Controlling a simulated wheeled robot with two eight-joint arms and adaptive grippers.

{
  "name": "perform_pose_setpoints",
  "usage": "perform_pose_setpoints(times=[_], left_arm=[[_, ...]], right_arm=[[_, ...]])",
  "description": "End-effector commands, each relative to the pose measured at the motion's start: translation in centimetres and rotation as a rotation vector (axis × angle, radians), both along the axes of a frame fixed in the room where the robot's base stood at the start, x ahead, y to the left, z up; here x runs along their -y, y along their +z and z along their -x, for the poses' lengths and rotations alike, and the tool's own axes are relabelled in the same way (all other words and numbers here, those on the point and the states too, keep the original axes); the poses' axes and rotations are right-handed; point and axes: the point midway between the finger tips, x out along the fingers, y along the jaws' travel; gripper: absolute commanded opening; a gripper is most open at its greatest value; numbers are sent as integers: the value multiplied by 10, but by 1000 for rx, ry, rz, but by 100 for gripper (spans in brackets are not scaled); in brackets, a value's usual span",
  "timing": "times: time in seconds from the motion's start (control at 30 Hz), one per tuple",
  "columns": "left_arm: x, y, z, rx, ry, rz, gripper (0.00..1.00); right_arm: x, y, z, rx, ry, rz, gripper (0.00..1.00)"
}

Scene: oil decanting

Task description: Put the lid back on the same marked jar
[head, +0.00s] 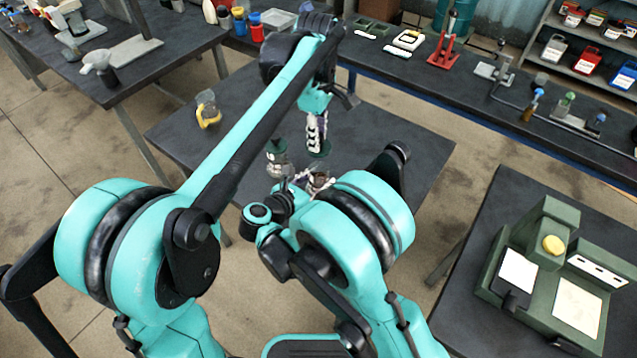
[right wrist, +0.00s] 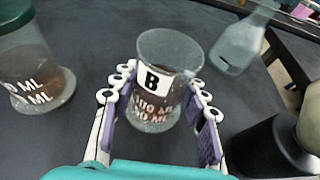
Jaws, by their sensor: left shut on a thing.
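An open glass jar (right wrist: 155,115) with a white B label and some dark liquid stands upright on the dark table in the right wrist view. It is partly hidden beside my right arm in the head view (head: 319,181). My right gripper (right wrist: 160,78) has its fingers wide apart on either side of this jar; I cannot tell whether they touch it. My left gripper (head: 317,122) is shut on a dark green lid (head: 318,149) and holds it above the open jar. Another jar (head: 278,163) with a green lid stands to the left; it also shows in the right wrist view (right wrist: 40,85).
A clear glass vessel (right wrist: 242,40) stands beyond the B jar in the right wrist view. A yellow-handled container (head: 208,112) stands at the table's left. The table (head: 400,135) is bare to the right. A green machine (head: 550,275) is on the right-hand table.

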Motion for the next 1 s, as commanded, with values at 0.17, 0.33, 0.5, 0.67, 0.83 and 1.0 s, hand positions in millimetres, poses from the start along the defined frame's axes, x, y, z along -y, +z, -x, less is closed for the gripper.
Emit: perform_pose_setpoints(times=[0.17,0.33,0.5,0.67,0.83,1.0], left_arm=[[0,0,0,0,0,0,8],[1,-16,0,0,0,0,8],[1,-40,0,-1,0,0,8],[1,-50,0,-1,0,-1,8],[1,-50,0,-1,0,-1,8],[1,-50,0,-1,0,-1,8]], right_arm=[[0,0,0,-1,0,-1,0],[0,0,0,-1,0,-1,0],[0,0,0,-1,0,-1,0],[0,0,0,-1,0,-1,0],[0,0,0,0,0,-1,0],[0,0,0,0,0,-1,0]])
